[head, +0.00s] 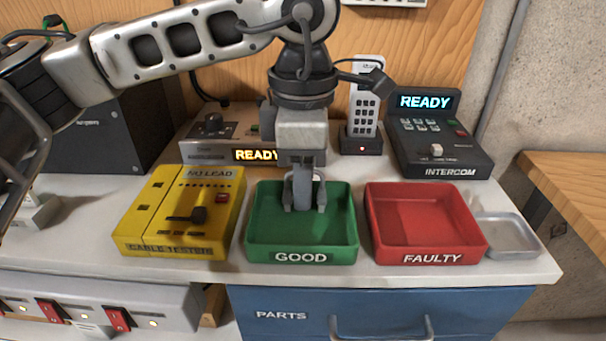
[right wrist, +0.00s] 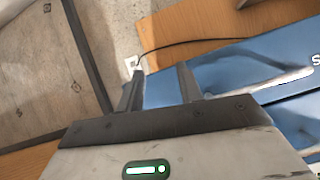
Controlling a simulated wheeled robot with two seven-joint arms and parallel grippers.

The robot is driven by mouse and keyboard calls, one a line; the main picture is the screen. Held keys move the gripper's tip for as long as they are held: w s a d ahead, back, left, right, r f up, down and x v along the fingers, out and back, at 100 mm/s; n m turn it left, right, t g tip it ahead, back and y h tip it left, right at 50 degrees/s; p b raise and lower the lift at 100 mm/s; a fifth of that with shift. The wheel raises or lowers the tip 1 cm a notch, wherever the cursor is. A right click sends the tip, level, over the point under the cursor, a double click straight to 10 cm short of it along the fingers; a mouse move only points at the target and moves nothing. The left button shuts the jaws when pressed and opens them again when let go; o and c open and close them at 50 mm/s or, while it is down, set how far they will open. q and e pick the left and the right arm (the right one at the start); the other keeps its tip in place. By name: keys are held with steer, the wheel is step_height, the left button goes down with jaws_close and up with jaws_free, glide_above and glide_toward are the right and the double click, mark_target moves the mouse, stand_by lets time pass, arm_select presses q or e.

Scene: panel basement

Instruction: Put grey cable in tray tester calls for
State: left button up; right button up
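My left gripper (head: 304,207) points straight down over the green GOOD tray (head: 335,238), with its fingertips low inside the rim. The fingertips are apart. A narrow grey shape shows between them, and I cannot tell if it is part of the gripper. I cannot make out a grey cable for certain. The yellow cable tester (head: 160,215) stands left of the green tray, and its label reads NO LEAD. The red FAULTY tray (head: 425,220) to the right looks empty. In the right wrist view my right gripper (right wrist: 160,88) is open and empty.
Behind the trays stand a boxy unit (head: 215,130) showing READY, a white handset (head: 364,105) and an intercom (head: 440,140) showing READY. A small grey dish (head: 508,238) is at the right edge. A blue PARTS drawer (head: 290,315) is below the bench top.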

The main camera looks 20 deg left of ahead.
arm_select(q)
step_height(320, 180, up, 13)
steer(key=p, duration=0.1)
stand_by(0.3)
stand_by(0.4)
